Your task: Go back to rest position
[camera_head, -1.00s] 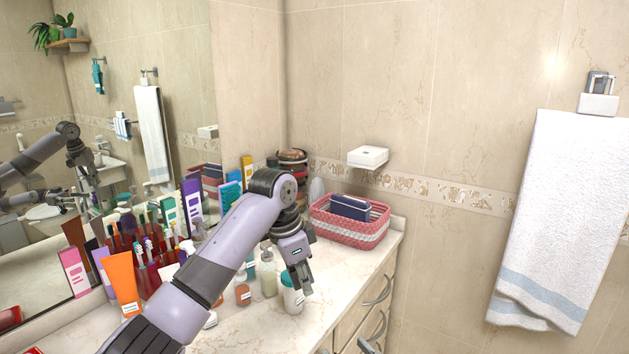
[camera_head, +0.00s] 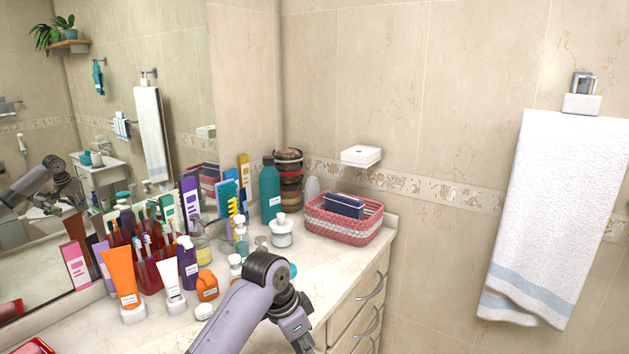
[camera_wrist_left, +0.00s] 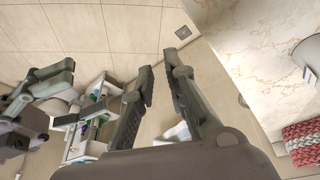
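My left arm comes in from the bottom of the head view, with its gripper (camera_head: 300,338) low in front of the counter at the bottom edge. Its fingertips are cut off there. In the left wrist view its two fingers (camera_wrist_left: 160,70) are apart with nothing between them, so it is open and empty. Grey parts of what looks like my other arm show at the left of the left wrist view; whether its gripper is open or shut is unclear. My right arm is not directly in the head view.
The counter (camera_head: 255,325) holds a crowd of bottles, tubes and toothbrushes, with a red-and-white basket (camera_head: 345,232) at its right end. Drawers with handles (camera_head: 370,288) face right. A white towel (camera_head: 555,215) hangs on the right wall. A mirror (camera_head: 110,90) stands behind the counter.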

